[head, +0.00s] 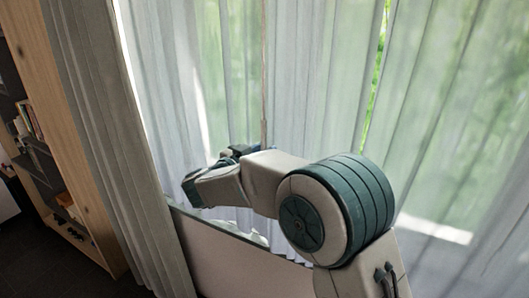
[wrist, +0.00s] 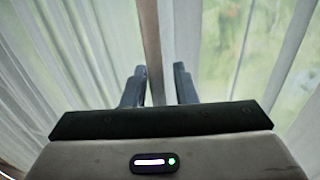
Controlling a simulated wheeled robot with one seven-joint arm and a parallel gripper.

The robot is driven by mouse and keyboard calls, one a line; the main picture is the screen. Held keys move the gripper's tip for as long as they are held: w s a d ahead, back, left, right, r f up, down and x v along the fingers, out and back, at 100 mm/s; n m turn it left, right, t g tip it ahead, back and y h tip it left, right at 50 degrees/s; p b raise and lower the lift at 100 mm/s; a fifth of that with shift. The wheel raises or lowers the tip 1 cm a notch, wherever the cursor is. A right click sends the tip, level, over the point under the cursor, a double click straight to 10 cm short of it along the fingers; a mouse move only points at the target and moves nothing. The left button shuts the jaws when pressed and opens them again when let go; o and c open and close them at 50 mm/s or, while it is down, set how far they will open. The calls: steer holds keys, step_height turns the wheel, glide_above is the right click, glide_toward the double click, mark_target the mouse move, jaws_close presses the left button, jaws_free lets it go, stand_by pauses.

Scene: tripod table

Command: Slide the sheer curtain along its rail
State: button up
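The sheer curtain (head: 320,75) hangs in pale, translucent folds across the window, with a narrow gap of bright green at its right part. In the wrist view the curtain (wrist: 95,45) fills the left side and more sheer fabric shows on the right. A thin brown upright strip (wrist: 152,50) stands between them, in line with the space between my fingers. My gripper (wrist: 160,75) is open, its two dark fingers apart and pointing at the strip. In the head view my gripper (head: 232,153) is close to the curtain, partly hidden by my wrist. Contact cannot be told. The rail is out of view.
A heavier grey-beige drape (head: 110,130) hangs at the left. Beside it stands a wooden shelf unit (head: 70,130) with books.

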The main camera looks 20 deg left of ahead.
steer(key=b+v, duration=0.4)
steer(key=v, duration=1)
steer(key=shift+w+a+f, duration=0.1)
steer(key=shift+f, duration=0.05)
